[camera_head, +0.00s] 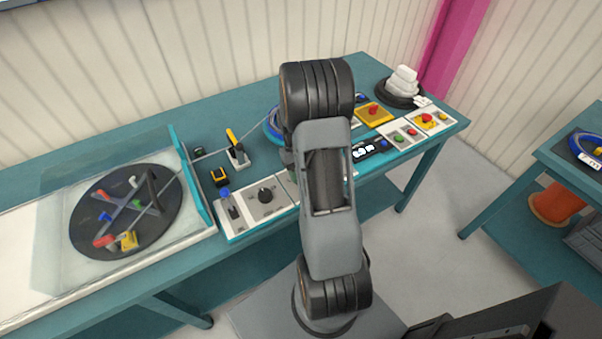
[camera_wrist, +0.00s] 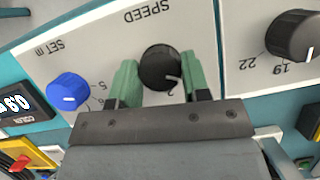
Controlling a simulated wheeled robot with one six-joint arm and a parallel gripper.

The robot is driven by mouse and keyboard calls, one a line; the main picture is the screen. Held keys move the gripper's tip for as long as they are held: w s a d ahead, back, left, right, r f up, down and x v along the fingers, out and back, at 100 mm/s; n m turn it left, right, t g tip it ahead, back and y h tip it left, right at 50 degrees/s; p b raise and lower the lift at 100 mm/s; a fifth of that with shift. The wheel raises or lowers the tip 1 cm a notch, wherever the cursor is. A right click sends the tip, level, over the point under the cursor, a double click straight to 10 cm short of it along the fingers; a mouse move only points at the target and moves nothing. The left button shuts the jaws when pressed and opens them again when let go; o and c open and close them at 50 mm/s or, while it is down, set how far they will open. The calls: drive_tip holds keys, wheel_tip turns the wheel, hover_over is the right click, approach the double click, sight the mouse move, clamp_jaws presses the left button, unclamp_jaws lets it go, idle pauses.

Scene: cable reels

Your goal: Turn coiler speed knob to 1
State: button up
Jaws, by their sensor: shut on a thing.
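The coiler speed knob (camera_wrist: 158,66) is black and round, on a white panel under the printed word SPEED, which appears upside down in the wrist view. My gripper (camera_wrist: 160,74) has its two green fingers on either side of the knob, shut on it. A white pointer line shows on the knob's lower right side, near a printed 2. Other scale numbers around the knob are hidden by my fingers and gripper body. In the head view my arm hides both the gripper and this knob.
In the wrist view, a blue knob (camera_wrist: 68,91) marked SET m is left and another black knob (camera_wrist: 292,36) right. In the head view, a coiler disc (camera_head: 125,212) stands behind clear guards, and a yellow panel with a red button (camera_head: 373,110) is right of my arm.

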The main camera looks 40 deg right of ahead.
drive_tip(key=o, duration=0.9)
drive_tip(key=v, duration=1.3)
drive_tip(key=shift+w+r, duration=0.1)
drive_tip(key=shift+r, duration=0.25)
